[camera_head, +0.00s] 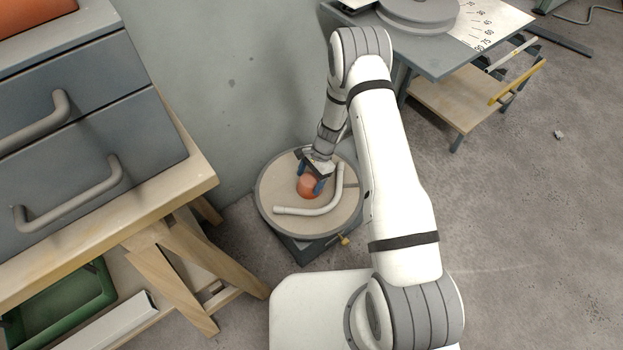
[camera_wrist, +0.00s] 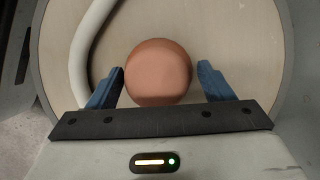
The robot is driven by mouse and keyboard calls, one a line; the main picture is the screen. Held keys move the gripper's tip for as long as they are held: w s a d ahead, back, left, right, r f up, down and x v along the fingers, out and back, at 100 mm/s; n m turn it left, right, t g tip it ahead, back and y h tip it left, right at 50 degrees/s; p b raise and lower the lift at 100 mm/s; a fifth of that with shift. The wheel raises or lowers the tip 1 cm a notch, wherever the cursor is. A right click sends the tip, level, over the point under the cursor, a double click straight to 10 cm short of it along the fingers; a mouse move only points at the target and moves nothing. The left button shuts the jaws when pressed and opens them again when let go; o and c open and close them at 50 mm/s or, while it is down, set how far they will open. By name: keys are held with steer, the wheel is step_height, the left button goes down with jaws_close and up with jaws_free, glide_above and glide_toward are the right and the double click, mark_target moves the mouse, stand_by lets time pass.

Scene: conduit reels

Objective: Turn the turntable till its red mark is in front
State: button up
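The turntable (camera_head: 272,188) is a round, pale wooden disc with a grey rim, low on the floor on a dark base. It fills most of the wrist view (camera_wrist: 240,45). An orange-brown round knob (camera_head: 307,188) stands near its middle and shows as a ball in the wrist view (camera_wrist: 158,72). A white bent conduit (camera_head: 318,208) lies on the disc, curving around the knob. My gripper (camera_head: 309,180) is over the disc. Its blue fingers are apart on either side of the knob, with a small gap showing at each side. I cannot make out a red mark.
A yellow piece (camera_head: 345,240) sticks out at the base's front right. A wooden bench (camera_head: 190,180) with grey drawers (camera_head: 80,130) stands at left. A grey table (camera_head: 430,60) with a lower shelf is at top right. Open floor (camera_head: 540,210) lies right.

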steer(key=o, duration=0.4)
steer(key=shift+s, duration=0.1)
steer(key=shift+r, duration=0.1)
steer(key=p+v, duration=0.2)
steer(key=v, duration=0.5)
steer(key=shift+d+r+p, duration=0.1)
steer(key=shift+r+p, duration=0.15)
steer(key=shift+p, duration=0.1)
